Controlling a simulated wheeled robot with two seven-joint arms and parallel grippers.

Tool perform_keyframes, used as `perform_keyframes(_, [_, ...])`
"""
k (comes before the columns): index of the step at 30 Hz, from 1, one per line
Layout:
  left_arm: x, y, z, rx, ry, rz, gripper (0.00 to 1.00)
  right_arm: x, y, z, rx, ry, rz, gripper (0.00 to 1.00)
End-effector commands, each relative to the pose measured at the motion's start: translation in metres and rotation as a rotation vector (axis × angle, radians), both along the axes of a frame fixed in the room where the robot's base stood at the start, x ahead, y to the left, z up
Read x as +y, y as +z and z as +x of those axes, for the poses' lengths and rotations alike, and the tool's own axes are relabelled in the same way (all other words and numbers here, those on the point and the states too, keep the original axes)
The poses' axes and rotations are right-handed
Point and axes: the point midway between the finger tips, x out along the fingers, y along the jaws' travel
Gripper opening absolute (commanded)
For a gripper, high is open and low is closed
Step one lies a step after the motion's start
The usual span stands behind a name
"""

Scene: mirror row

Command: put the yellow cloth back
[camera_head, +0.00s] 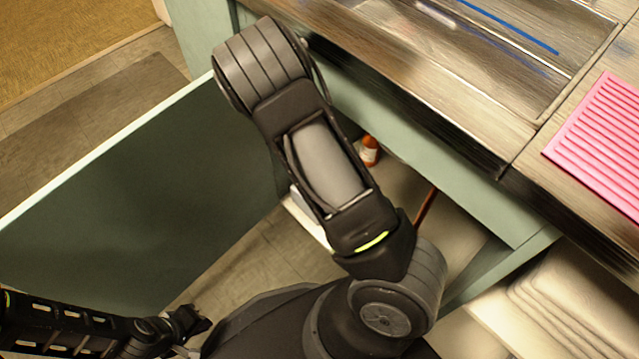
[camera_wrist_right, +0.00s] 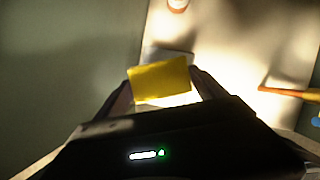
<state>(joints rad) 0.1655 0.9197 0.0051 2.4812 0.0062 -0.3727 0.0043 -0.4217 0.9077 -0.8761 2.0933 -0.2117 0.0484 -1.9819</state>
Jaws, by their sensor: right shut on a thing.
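The yellow cloth (camera_wrist_right: 160,80) is between the fingers of my right gripper (camera_wrist_right: 163,88) in the right wrist view. The gripper is shut on it and holds it inside or at the mouth of the open cabinet. A pale flat thing (camera_wrist_right: 168,54) shows just beyond the cloth; I cannot tell whether they touch. In the head view my right arm reaches into the cabinet under the counter and hides the cloth and right gripper. My left gripper (camera_head: 187,322) is low at the left, away from the cabinet's contents; its jaw opening is unclear.
The green cabinet door (camera_head: 150,210) stands open at the left. An orange bottle (camera_head: 369,151) with a white cap and a brown-orange handle (camera_head: 425,206) are inside. A pink ribbed mat (camera_head: 600,135) lies on the counter (camera_head: 400,65). White folded-looking stuff (camera_head: 575,300) is at lower right.

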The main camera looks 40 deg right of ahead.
Motion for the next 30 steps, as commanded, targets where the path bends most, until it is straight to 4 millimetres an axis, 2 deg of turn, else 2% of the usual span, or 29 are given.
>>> perform_keyframes(3, [0.000,-0.016,0.002,-0.004,0.003,0.001,0.00,-0.001,-0.026,-0.001,0.002,-0.001,-0.001,0.37])
perform_keyframes(8, [-0.001,-0.029,0.004,-0.011,0.005,0.002,0.00,0.000,-0.052,-0.001,0.003,-0.002,0.000,0.37])
perform_keyframes(20, [-0.001,-0.031,0.005,-0.014,0.006,0.002,0.00,0.000,-0.058,0.000,0.000,-0.001,0.000,0.37])
perform_keyframes(27, [-0.001,-0.050,0.008,-0.021,0.010,0.004,0.00,0.000,-0.090,0.000,0.002,-0.001,0.000,0.37])
perform_keyframes(30, [-0.001,-0.051,0.008,-0.022,0.011,0.004,0.00,0.000,-0.094,0.000,0.000,-0.002,0.000,0.37])
